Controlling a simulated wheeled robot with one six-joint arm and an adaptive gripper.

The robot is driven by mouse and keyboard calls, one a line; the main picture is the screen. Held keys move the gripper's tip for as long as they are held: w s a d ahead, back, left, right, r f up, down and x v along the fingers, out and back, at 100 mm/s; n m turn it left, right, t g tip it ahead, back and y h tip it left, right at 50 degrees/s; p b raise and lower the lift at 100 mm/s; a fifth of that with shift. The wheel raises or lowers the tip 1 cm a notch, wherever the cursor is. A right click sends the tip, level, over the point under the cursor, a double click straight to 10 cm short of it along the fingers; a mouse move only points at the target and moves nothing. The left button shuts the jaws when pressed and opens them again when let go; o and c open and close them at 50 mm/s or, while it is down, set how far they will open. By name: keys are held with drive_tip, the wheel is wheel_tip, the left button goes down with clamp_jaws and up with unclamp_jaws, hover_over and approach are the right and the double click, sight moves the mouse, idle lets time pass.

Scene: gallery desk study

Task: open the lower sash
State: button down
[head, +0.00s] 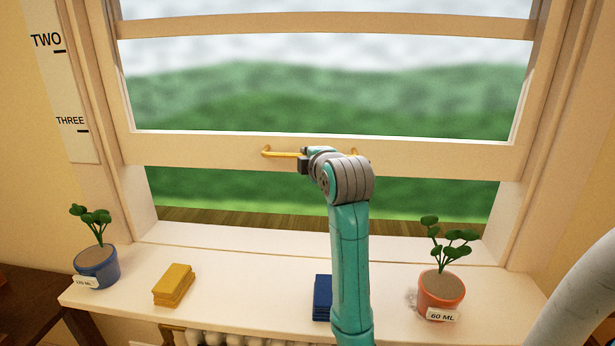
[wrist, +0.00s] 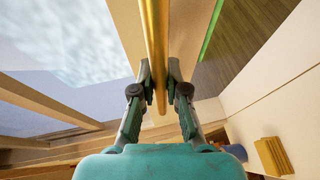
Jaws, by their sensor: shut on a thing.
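The lower sash (head: 210,153) is a cream wooden frame, raised so that a gap with grass and wood boards shows between its bottom rail and the sill. A brass bar handle (head: 282,154) runs along its bottom rail. My gripper (wrist: 160,85) is shut on the brass handle (wrist: 154,40), with one finger on each side of the bar in the wrist view. In the head view my wrist and arm hide the middle of the handle and part of the rail.
The white sill (head: 225,290) holds a blue pot (head: 97,268) with a plant at left, yellow blocks (head: 174,285), a dark blue block (head: 322,298) partly behind my arm, and an orange pot (head: 441,290) with a plant at right. A wall scale (head: 70,80) reads TWO and THREE.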

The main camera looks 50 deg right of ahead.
drive_tip(key=shift+r, duration=0.75)
drive_tip(key=c, duration=1.2)
unclamp_jaws()
drive_tip(key=v, duration=0.7)
drive_tip(key=shift+s+a, duration=0.1)
drive_tip(key=shift+s, duration=0.1)
